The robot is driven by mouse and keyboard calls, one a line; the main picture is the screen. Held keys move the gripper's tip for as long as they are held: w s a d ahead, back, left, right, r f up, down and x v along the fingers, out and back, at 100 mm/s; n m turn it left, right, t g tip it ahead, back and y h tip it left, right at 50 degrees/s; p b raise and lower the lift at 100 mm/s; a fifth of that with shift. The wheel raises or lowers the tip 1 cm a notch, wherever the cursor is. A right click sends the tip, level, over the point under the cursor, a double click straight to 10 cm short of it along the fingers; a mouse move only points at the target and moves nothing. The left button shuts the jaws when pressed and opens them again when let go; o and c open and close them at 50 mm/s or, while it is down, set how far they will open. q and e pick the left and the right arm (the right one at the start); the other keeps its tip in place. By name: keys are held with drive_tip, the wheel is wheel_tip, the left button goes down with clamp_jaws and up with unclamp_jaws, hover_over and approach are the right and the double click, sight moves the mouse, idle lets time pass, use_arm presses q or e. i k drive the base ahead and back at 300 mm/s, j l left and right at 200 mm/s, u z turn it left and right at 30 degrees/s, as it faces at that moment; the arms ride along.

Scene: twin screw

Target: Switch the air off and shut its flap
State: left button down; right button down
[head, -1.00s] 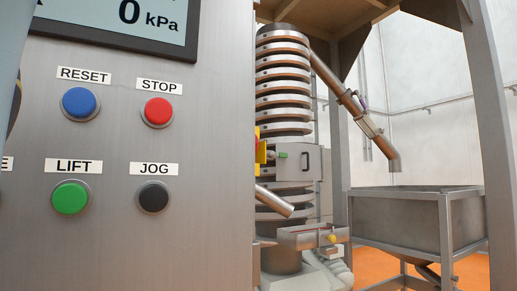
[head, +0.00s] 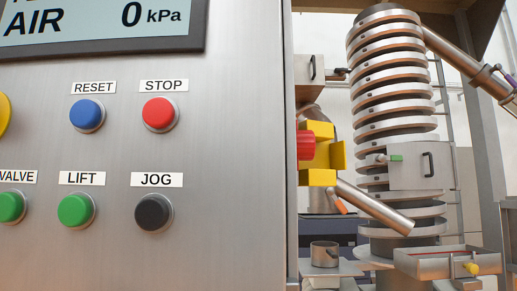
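A grey control panel (head: 235,200) fills the left of the head view. Its display (head: 95,22) reads AIR 0 kPa. A blue RESET button (head: 87,114), a red STOP button (head: 160,114), a green VALVE button (head: 10,207), a green LIFT button (head: 77,210) and a black JOG button (head: 153,212) sit below it. A yellow block with a red knob (head: 320,152) stands just past the panel's right edge. I cannot tell which part is the air flap. Neither of my grippers shows.
A spiral column (head: 392,85) with a handled door (head: 425,165) stands at the right. A sloping pipe (head: 375,207) comes out below the yellow block. A shallow tray (head: 445,262) with a yellow knob and a small metal cup (head: 324,254) are low down.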

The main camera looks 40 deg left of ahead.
sight(305, 140)
drive_tip(key=i+l+u, duration=0.15)
drive_tip(key=u, duration=0.3)
drive_tip(key=i+l+u, duration=0.15)
drive_tip(key=u, duration=0.35)
drive_tip(key=i+l+u, duration=0.1)
drive_tip(key=l+u, duration=0.2)
drive_tip(key=u, duration=0.15)
drive_tip(key=l+u, duration=0.3)
drive_tip(key=u, duration=0.2)
drive_tip(key=i, duration=0.05)
